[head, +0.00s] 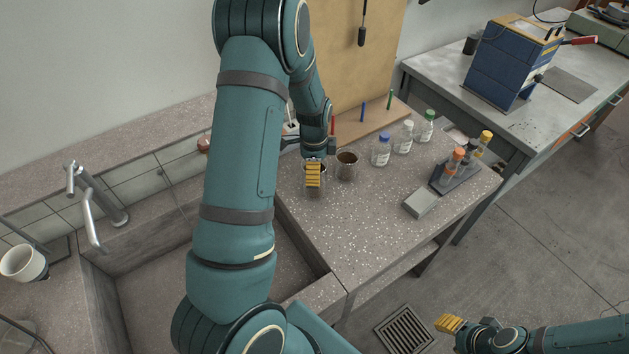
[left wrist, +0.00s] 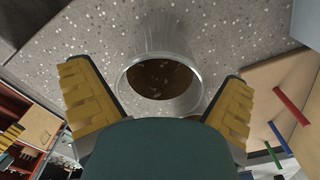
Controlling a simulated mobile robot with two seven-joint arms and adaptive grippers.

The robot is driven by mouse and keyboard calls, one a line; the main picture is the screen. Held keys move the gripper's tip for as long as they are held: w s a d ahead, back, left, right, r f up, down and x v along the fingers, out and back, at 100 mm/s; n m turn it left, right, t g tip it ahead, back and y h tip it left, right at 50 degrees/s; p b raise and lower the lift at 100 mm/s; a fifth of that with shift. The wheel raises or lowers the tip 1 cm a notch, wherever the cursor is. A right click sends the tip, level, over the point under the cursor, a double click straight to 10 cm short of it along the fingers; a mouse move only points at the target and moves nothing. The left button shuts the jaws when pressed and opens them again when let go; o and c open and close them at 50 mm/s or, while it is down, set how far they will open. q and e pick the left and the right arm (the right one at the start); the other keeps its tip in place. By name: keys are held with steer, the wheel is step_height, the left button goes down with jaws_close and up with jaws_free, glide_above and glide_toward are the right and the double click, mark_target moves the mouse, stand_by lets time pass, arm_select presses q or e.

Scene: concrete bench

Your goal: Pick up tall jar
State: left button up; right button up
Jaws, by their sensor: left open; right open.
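A clear glass jar with dark brown contents stands between the fingers in the left wrist view (left wrist: 163,38); I take it as the tall jar. In the left wrist view the yellow-padded fingers of that gripper (left wrist: 160,102) are spread either side of the jar's open rim, with gaps visible. My right gripper (head: 448,323) is open and empty, low at the right, away from the bench.
Bottles with blue (head: 381,150), white (head: 403,138) and green (head: 425,127) caps stand to the right. A sink (head: 150,290) lies left. The front middle of the bench is clear.

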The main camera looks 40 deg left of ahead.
arm_select(q)
steer(key=shift+f, duration=0.55)
steer(key=c, duration=1.2)
steer(key=shift+r, duration=0.1)
